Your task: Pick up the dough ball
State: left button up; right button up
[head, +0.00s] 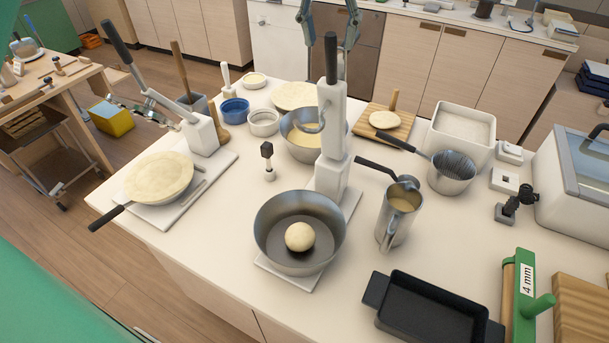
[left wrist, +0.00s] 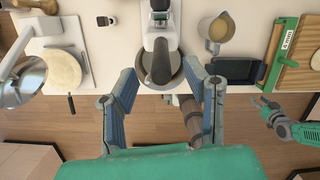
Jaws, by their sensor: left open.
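The pale round dough ball (head: 299,237) rests on the bottom of a dark-bottomed metal bowl (head: 268,218) near the table's front edge. There a dark lever end covers the bowl's middle and hides the dough ball. My right gripper (left wrist: 262,106) shows at the right of the left wrist view, off the table edge, its fingers seemingly apart and empty.
A white lever press (head: 332,150) stands right behind the bowl, its dark handle upright. A metal jug (head: 392,228) with a ladle and a black tray (head: 425,312) stand to the right. A flatbread pan (head: 158,178) is at the left. Bare tabletop lies left of the bowl.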

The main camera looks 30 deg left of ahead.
aim_at(299, 237)
jog(key=k, duration=1)
